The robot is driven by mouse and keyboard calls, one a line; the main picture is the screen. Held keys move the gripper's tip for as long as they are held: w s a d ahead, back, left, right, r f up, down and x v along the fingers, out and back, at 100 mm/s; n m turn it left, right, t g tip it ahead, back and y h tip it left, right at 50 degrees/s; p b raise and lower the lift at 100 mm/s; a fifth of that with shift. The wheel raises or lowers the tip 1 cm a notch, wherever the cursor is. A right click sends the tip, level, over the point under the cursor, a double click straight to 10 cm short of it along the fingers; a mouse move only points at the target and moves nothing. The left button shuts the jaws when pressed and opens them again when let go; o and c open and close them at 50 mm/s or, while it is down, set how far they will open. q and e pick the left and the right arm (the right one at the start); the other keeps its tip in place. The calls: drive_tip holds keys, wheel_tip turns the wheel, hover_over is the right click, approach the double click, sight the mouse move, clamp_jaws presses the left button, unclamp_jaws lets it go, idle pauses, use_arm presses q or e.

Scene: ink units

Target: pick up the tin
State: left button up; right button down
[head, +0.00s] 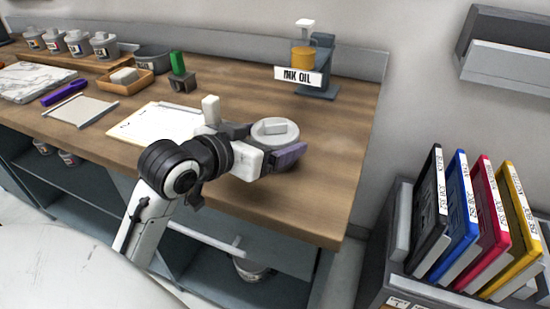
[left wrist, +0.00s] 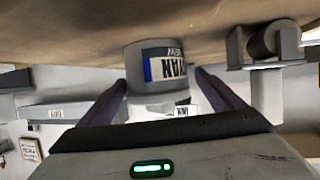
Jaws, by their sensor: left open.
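A grey tin (head: 273,128) with a raised bar on its lid stands on the wooden bench, right of the bench's middle. In the left wrist view the tin (left wrist: 145,72) appears upside down, its white label with dark letters and a blue patch facing the camera. My left gripper (head: 268,143) is open, with one finger on each side of the tin. In the left wrist view the purple-grey fingers (left wrist: 162,90) flank it; I cannot tell whether they touch it. Part of the tin's side is hidden by the gripper in the head view. My right gripper is not in view.
An ink oil stand (head: 318,85) is behind the tin. A paper sheet (head: 150,123) lies left of my gripper. Several labelled tins (head: 76,42) stand at the back left. Coloured binders (head: 485,225) stand right of the bench. Bare wood (head: 335,150) lies right of the tin.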

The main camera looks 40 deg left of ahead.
use_arm(q)
drive_tip(key=shift+d+x, duration=0.1)
drive_tip(key=shift+x, duration=1.25)
drive_tip(key=shift+d+x, duration=0.15)
drive_tip(key=shift+x, duration=1.15)
drive_tip(key=c, duration=1.5)
